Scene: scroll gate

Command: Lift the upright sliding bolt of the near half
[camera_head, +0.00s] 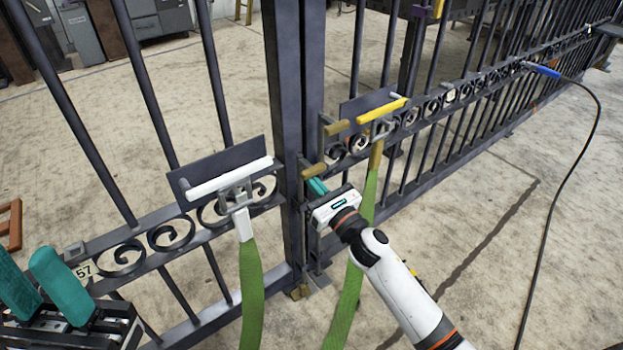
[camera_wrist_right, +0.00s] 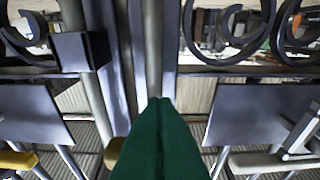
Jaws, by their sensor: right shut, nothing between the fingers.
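The dark metal gate's two halves meet at the middle posts (camera_head: 297,100). An upright grey rod (camera_wrist_right: 153,45) runs along the posts in the right wrist view. Two brass-coloured grips stick out at the posts: an upper one (camera_head: 337,127) and a lower one (camera_head: 314,170). Which half each belongs to I cannot tell. My right gripper (camera_head: 317,187) is shut and empty, its teal fingertips just below the lower grip. In the wrist view its fingers (camera_wrist_right: 158,135) point at the rod; contact is unclear. My left gripper (camera_head: 24,266) is open at the lower left, away from the posts.
A white handle (camera_head: 228,178) with a green strap (camera_head: 250,285) is on the left half. A yellow handle (camera_head: 383,109) with another green strap is on the right half. A black cable (camera_head: 597,115) hangs to the floor at right. Concrete floor (camera_head: 490,230) is open there.

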